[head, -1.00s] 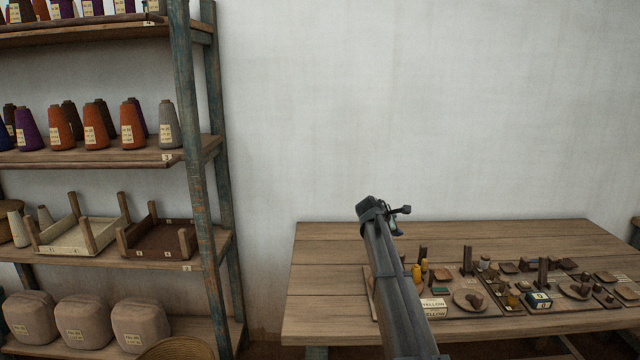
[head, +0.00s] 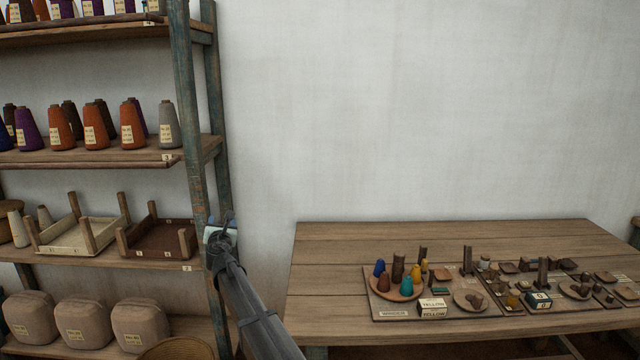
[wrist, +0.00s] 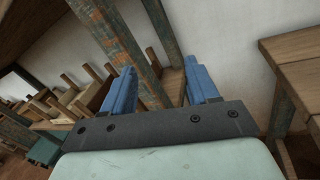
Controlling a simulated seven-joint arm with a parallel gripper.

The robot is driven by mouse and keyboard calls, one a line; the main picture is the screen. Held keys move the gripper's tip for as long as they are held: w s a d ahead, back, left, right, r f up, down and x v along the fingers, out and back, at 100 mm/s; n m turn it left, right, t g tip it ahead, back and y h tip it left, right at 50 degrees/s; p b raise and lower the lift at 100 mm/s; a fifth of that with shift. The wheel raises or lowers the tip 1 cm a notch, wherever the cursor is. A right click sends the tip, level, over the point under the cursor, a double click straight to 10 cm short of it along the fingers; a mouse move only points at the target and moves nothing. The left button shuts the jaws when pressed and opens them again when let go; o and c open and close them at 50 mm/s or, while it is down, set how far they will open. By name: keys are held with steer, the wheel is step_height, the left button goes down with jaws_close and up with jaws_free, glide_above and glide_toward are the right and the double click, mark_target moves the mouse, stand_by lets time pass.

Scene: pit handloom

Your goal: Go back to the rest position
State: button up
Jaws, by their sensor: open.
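My gripper (wrist: 163,92) shows in the wrist view as two blue fingers spread apart on a dark bar, with nothing between them. In the head view my arm reaches up from the bottom, and its end (head: 220,236) is in front of the shelf's right post, left of the table. The gripper touches nothing that I can see in the wrist view.
A wooden shelf (head: 212,150) with yarn cones, small trays and wrapped bundles stands at left. The table's left part is bare.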

steer(key=s+a+f+n+g+y, duration=0.1)
steer(key=s+a+f+n+y, duration=0.1)
steer(key=s+a+f, duration=0.6)
steer(key=s+d+f+m+g+h, duration=0.3)
steer(key=s+d+f+m, duration=0.15)
steer(key=d+f, duration=0.5)
steer(key=s+d+f+m+g+h, duration=0.2)
steer(key=s+d+f+m+h, duration=0.3)
steer(key=f, duration=0.7)
steer(key=s+d+f+m+g+h, duration=0.25)
steer(key=s+d+f+m, duration=0.2)
steer(key=d+f, duration=0.5)
steer(key=s+d+f+m+g, duration=0.55)
steer(key=s+d+f, duration=0.5)
steer(key=d, duration=0.25)
steer(key=s+d+f+m+g, duration=0.4)
steer(key=s+d+f+m, duration=0.4)
steer(key=s+d, duration=0.45)
steer(key=s+d+f+m+g+y, duration=0.1)
steer(key=s+d+m+g, duration=0.1)
steer(key=s, duration=0.6)
steer(key=s+d+f+m+g+y, duration=0.1)
steer(key=s+d+m+g, duration=0.1)
steer(key=s, duration=0.6)
steer(key=s+d+f+m+g+y, duration=0.1)
steer(key=s+d+m+g+y, duration=0.1)
steer(key=s+m, duration=0.4)
steer(key=shift+s+d+f, duration=0.3)
steer(key=shift+s+d, duration=0.5)
steer(key=shift+s, duration=0.35)
